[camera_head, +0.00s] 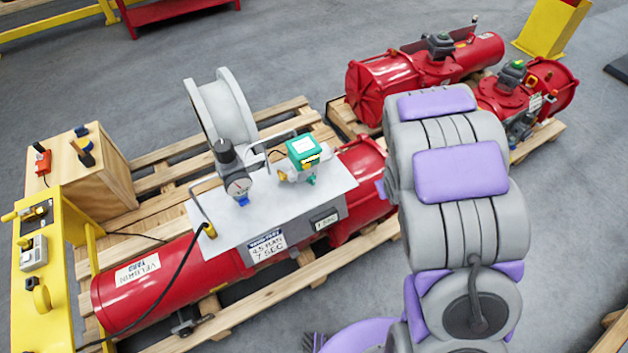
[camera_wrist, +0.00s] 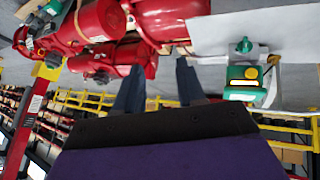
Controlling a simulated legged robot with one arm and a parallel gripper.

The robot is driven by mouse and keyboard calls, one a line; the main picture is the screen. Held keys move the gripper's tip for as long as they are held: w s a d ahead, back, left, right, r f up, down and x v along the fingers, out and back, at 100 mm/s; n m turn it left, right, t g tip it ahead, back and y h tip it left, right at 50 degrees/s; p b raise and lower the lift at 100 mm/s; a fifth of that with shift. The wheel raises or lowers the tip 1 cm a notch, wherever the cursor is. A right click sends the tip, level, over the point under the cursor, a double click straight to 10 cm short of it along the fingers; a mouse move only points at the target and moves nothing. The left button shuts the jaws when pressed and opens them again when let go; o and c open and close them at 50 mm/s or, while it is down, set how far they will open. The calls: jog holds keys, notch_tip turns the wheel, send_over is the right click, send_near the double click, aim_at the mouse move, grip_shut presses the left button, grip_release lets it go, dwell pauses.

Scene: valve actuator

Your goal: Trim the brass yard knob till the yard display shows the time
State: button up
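The yard actuator is a long red cylinder (camera_head: 150,283) on a pallet, with a white label reading YARD.
A green-capped device (camera_head: 303,151) and a gauge (camera_head: 237,187) stand on the plate. A yellow panel (camera_head: 40,325) with controls and a wooden box (camera_head: 90,180) are at left. More red actuators (camera_head: 425,70) lie behind my arm. A black hose crosses the cylinder. Grey floor is clear at top centre.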

notch_tip(320, 180, down, 5)
jog(key=w+a+n+t+y, duration=0.1)
jog(key=w+a+y, duration=0.1)
jog(key=a, duration=0.1)
jog(key=n+t+y+p, duration=0.1)
jog(key=t+y+p, duration=0.15)
jog(key=y, duration=0.35)
send_near(314, 180)
jog(key=b+x, duration=0.1)
jog(key=x, duration=0.5)
jog(key=shift+s+a+f+b, duration=0.1)
jog(key=shift+a+f+b, duration=0.1)
jog(key=shift+b, duration=0.1)
jog(key=shift+w+d+f, duration=0.15)
jog(key=shift+w+f, duration=0.05)
jog(key=shift+w, duration=0.65)
jog(key=shift+w+a+f, duration=0.1)
jog(key=shift+a+f, duration=0.1)
jog(key=shift+a, duration=0.75)
jog(key=shift+d, duration=0.5)
jog(key=c, duration=0.4)
jog(key=shift+r, duration=0.1)
jog(key=c, duration=0.3)
jog(key=shift+a, duration=0.15)
grip_shut()
